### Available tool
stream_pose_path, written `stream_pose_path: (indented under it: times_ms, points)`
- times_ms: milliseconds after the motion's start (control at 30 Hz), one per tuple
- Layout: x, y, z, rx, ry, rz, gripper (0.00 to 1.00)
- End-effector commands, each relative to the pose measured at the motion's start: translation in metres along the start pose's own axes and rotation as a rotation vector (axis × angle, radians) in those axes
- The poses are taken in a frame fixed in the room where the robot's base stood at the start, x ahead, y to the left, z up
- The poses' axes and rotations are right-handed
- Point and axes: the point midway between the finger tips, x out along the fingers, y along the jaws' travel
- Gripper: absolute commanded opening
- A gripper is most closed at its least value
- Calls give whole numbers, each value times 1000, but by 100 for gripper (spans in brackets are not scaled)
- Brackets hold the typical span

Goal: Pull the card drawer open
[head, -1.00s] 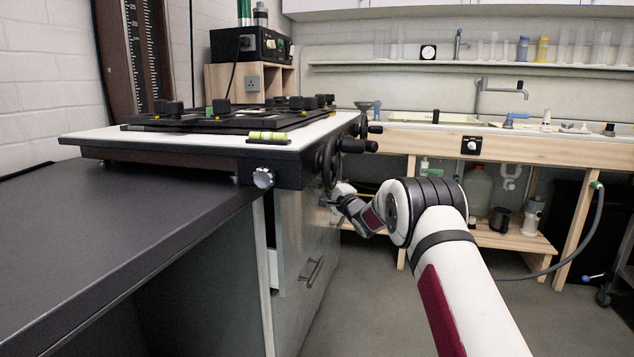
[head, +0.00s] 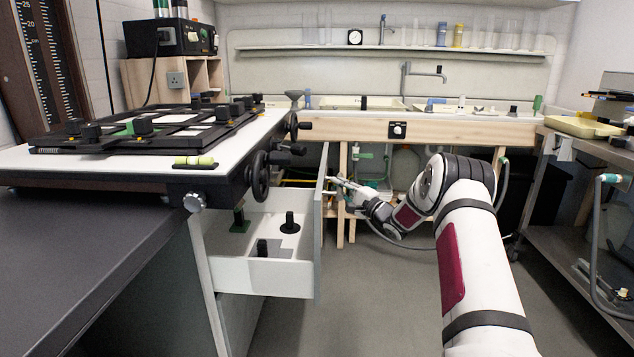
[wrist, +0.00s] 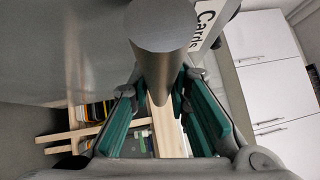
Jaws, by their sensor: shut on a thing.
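The card drawer (head: 268,278) stands pulled well out of the cabinet under the enlarger table, with its white inside showing. Its grey front panel (head: 319,225) is seen nearly edge-on in the head view. My gripper (head: 336,184) is at the outer side of that panel. In the wrist view the round grey bar handle (wrist: 162,60) runs between the green finger pads of my gripper (wrist: 164,112), which is shut on it. A white label reading "Cards" (wrist: 206,18) shows beside the handle. The handle is hidden in the head view.
A wooden sink bench (head: 345,125) stands behind, a side bench (head: 600,150) at right. The floor (head: 370,300) between is clear.

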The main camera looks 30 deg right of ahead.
Motion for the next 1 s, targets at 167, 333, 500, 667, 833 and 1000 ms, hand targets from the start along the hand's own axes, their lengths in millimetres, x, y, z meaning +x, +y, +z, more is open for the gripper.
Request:
stream_pose_path:
  times_ms: [167, 333, 500, 667, 833, 1000]
  points:
    - [-23, -5, -23, 2, 4, 3, 0]
    - [-35, -8, -35, 2, 2, 3, 0]
    - [-40, -9, -40, 3, 2, 3, 0]
    - [-40, -9, -41, 3, 2, 4, 0]
    - [-40, -9, -41, 2, 2, 4, 0]
    - [-40, -9, -41, 2, 2, 3, 38]
